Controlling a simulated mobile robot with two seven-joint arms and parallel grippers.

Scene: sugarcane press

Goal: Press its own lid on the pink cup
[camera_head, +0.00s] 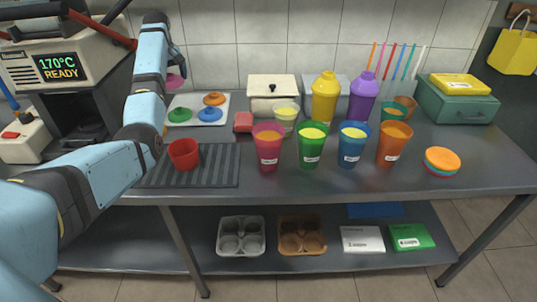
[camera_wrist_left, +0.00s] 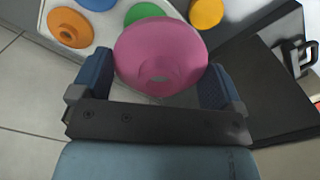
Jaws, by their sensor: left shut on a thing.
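The pink cup (camera_head: 268,150) stands upright and uncovered on the counter, at the left end of a row of labelled cups. The pink lid (camera_wrist_left: 160,50) is round with a small raised knob, and it also shows at the back left in the head view (camera_head: 175,83). My left gripper (camera_wrist_left: 157,80) is shut on the pink lid, one blue finger on each side. It holds the lid near the white lid tray (camera_head: 222,105), well left of and behind the pink cup. My left arm hides part of that area in the head view. My right gripper is not in view.
Green (camera_head: 180,115), orange (camera_head: 213,98) and blue (camera_head: 209,114) lids lie on the tray. A red cup (camera_head: 183,154) stands on a ribbed dark mat (camera_head: 215,170). A green cup (camera_head: 311,148) is close right of the pink cup. The counter's front strip is clear.

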